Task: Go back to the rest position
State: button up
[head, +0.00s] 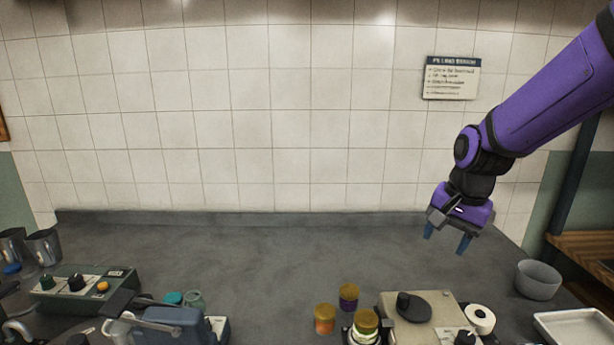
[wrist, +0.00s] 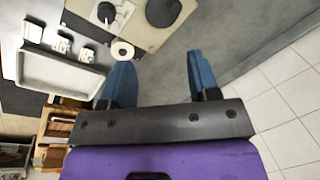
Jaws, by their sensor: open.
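My gripper (head: 448,238) hangs from my purple arm at the right of the head view, above the back of the grey counter (head: 270,258). Its two blue fingers are spread apart with nothing between them. In the wrist view the fingers (wrist: 160,75) are also apart, with bare counter beyond them. The gripper touches nothing that I can see.
Jars with gold lids (head: 325,314) stand at the front middle, beside a beige device (head: 417,310). A grey bowl (head: 538,280) and a white tray (head: 575,326) are at the right. A green control box (head: 85,283) is at the left. The counter's back is clear.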

jog(key=s+d+r+n+t, duration=0.1)
jog(key=s+r+n, duration=0.1)
jog(key=s, duration=0.4)
jog(key=s+d+r+n+t, duration=0.1)
jog(key=s+r+n, duration=0.2)
jog(key=s+r, duration=0.2)
jog(key=s+d+r+n+t+h, duration=0.1)
jog(key=s+r, duration=0.3)
jog(key=s, duration=0.5)
jog(key=shift+s+d+r+n+t, duration=0.15)
jog(key=shift+s+d+n+t, duration=0.15)
jog(key=shift+d+n, duration=0.4)
